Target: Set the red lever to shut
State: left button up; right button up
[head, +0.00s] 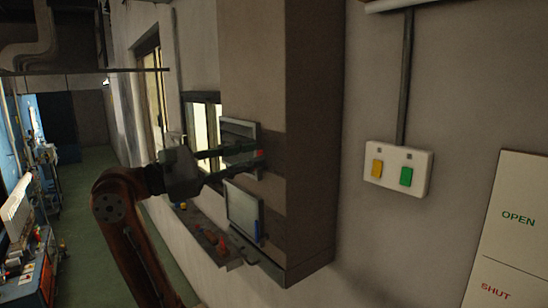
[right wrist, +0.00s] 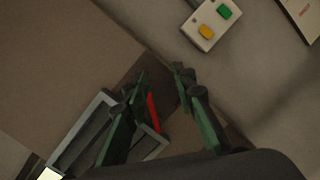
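The red lever (head: 260,153) is on the upper grey-framed panel (head: 239,128) on the side of the brown box column. Only a small part of it shows in the head view. In the right wrist view the red lever (right wrist: 153,112) is a thin strip between the fingers, nearer the left finger. My right gripper (head: 259,152) is open, its two dark fingers reaching to the lever from the left; it also shows in the right wrist view (right wrist: 162,72). I cannot tell whether a finger touches the lever. My left gripper is not in view.
A white switch box (head: 399,169) with yellow and green switches is on the wall at right. A sign (head: 515,235) reads OPEN in green above SHUT in red. A ledge (head: 210,235) with small items lies below.

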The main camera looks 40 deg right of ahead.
jog(key=w+d+f+n+t+p, duration=0.2)
jog(key=w+d+t, duration=0.1)
jog(key=d, duration=0.3)
jog(key=shift+d+t, duration=0.35)
jog(key=shift+t, duration=0.05)
jog(key=shift+a+r, duration=0.1)
jog(key=shift+c, duration=0.2)
jog(key=shift+a, duration=0.1)
grip_shut()
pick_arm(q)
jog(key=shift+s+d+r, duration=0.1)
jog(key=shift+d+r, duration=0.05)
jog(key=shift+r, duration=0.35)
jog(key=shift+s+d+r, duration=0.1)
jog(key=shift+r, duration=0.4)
